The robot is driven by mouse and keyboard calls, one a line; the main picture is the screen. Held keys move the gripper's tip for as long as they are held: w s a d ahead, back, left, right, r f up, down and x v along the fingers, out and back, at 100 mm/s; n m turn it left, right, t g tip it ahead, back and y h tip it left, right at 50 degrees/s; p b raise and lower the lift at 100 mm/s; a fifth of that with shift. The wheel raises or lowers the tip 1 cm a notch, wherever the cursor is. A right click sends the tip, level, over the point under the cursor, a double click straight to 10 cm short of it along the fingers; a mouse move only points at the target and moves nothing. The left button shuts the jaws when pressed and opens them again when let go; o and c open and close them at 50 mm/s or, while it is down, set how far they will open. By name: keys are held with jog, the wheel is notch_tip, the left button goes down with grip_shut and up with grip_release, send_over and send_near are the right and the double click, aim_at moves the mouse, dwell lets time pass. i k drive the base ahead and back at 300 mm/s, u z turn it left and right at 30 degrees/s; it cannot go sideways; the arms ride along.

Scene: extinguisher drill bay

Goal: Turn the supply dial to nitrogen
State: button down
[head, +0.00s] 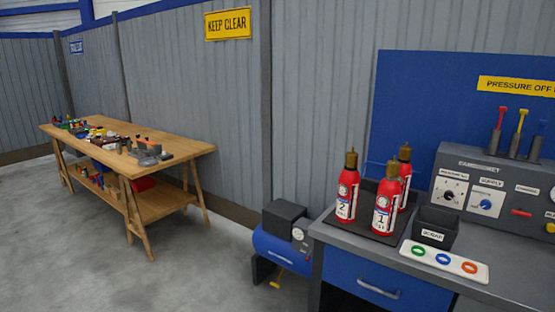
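The supply dial (486,204) is a blue knob on a white plate, under a small label that appears to read "SUPPLY". It sits on the front of the grey cabinet unit (460,164) at the right, on the workbench. The markings around the dial are too small to read, so its setting cannot be told. To its left is another white plate with a small dark knob (448,195). My gripper is not in view.
Red extinguishers (347,188) stand on a dark mat on the grey bench (345,233). A black bin (436,226) and a white tray (470,265) with coloured rings lie before the dials. A blue compressor (275,248) stands left of the bench. A wooden table (185,149) stands farther left.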

aim_at(484, 204)
jog(key=u, duration=1.75)
jog(key=k, duration=0.1)
jog(key=z, duration=3.2)
